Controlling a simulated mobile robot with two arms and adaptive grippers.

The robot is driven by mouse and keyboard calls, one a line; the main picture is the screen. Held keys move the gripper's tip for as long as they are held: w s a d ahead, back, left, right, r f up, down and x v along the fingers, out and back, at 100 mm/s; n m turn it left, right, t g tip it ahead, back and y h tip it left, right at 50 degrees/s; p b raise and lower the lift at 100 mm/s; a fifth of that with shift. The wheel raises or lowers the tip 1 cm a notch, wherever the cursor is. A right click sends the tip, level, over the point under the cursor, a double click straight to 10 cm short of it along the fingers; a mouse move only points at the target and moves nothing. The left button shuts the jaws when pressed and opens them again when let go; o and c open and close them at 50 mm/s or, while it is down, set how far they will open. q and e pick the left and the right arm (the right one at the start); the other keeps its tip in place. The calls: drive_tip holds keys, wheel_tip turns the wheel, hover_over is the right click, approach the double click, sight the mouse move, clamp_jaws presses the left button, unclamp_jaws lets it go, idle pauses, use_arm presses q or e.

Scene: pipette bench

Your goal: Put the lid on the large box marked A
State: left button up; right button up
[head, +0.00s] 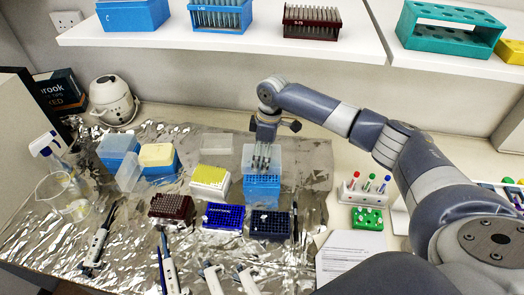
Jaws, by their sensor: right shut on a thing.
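A blue tip box (262,191) stands on the foil in the middle of the bench, its grid of holes showing on top. A translucent lid (250,158) is upright or tilted above the back of this box; I cannot tell whether it touches the box. My right gripper (263,158) points down at the lid and is shut on it, just above the box. I cannot read a letter A on any box on the bench. My left gripper is not in view.
A blue box (117,147) and a yellow-topped box (157,157) stand at the left. A yellow rack (210,177), a brown rack (171,207) and blue racks (223,216) are close by. Pipettes (98,240) lie in front. A shelf (330,42) with racks runs above.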

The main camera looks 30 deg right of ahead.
wheel_tip(320, 180, down, 2)
drive_tip(key=shift+f+b, duration=0.1)
drive_tip(key=shift+b, duration=0.75)
drive_tip(key=shift+r+p, duration=0.35)
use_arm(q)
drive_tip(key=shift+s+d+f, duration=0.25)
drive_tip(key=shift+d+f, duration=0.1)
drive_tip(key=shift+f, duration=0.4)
use_arm(e)
drive_tip(key=shift+f, duration=0.1)
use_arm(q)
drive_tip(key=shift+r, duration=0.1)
use_arm(e)
drive_tip(key=shift+f, duration=0.2)
use_arm(q)
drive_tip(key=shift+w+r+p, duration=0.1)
drive_tip(key=shift+p, duration=0.2)
use_arm(e)
drive_tip(key=shift+f, duration=0.1)
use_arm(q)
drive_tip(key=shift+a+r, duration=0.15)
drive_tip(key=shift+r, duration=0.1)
use_arm(e)
drive_tip(key=shift+c, duration=0.2)
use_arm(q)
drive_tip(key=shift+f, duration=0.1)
use_arm(e)
drive_tip(key=shift+f, duration=0.25)
